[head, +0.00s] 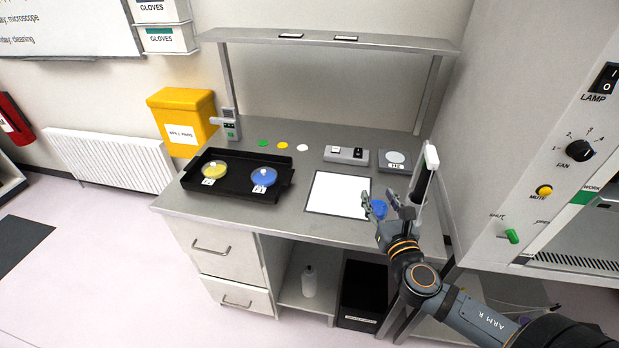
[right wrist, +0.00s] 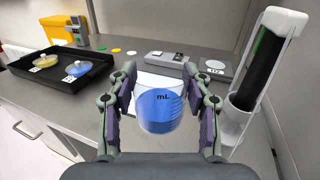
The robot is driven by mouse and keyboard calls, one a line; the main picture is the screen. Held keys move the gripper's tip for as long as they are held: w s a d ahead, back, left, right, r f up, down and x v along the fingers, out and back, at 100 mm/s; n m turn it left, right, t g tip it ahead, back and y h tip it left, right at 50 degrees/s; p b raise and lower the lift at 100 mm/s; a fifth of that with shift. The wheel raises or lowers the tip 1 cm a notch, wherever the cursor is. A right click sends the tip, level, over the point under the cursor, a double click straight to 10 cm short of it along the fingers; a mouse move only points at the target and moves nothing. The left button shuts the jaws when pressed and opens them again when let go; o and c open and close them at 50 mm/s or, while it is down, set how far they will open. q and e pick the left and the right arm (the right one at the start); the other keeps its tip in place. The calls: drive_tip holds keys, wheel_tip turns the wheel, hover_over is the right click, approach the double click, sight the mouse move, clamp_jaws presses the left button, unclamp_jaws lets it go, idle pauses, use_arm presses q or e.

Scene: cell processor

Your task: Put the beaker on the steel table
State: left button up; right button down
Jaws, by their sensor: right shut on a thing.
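In the head view the blue of the beaker (head: 379,208) shows partly behind my right gripper (head: 384,204), over the front right of the grey, steel-looking table (head: 310,222), beside a white square panel (head: 338,194). I cannot tell whether its base touches the surface. My left gripper is not in view.
A black tray (head: 232,190) with a yellow dish (head: 214,171) and a blue dish (head: 264,177) is at the table's left. A switch box (head: 346,156) and a small scale (head: 395,161) stand behind the panel. A tall black-and-white holder (head: 424,176) stands close at right.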

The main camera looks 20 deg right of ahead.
sight(377, 196)
drive_tip(key=w, duration=0.1)
drive_tip(key=w+d+f, duration=0.1)
drive_tip(key=shift+w, duration=0.4)
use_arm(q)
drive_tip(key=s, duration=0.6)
use_arm(e)
drive_tip(key=w+f, duration=0.2)
drive_tip(key=w, duration=0.1)
drive_tip(key=w+d+f+b, duration=0.1)
drive_tip(key=w+f, duration=0.2)
drive_tip(key=w+d+f+b, duration=0.1)
drive_tip(key=w+f, duration=0.1)
drive_tip(key=w, duration=0.1)
drive_tip(key=shift+w+d+f, duration=0.1)
drive_tip(key=shift+d+f, duration=0.15)
drive_tip(key=shift+f, duration=0.15)
drive_tip(key=shift+w+f, duration=0.1)
drive_tip(key=shift+f, duration=0.05)
drive_tip(key=f+b, duration=0.3)
drive_tip(key=shift+w+d+f, duration=0.1)
drive_tip(key=shift+w+f, duration=0.2)
drive_tip(key=shift+f, duration=0.1)
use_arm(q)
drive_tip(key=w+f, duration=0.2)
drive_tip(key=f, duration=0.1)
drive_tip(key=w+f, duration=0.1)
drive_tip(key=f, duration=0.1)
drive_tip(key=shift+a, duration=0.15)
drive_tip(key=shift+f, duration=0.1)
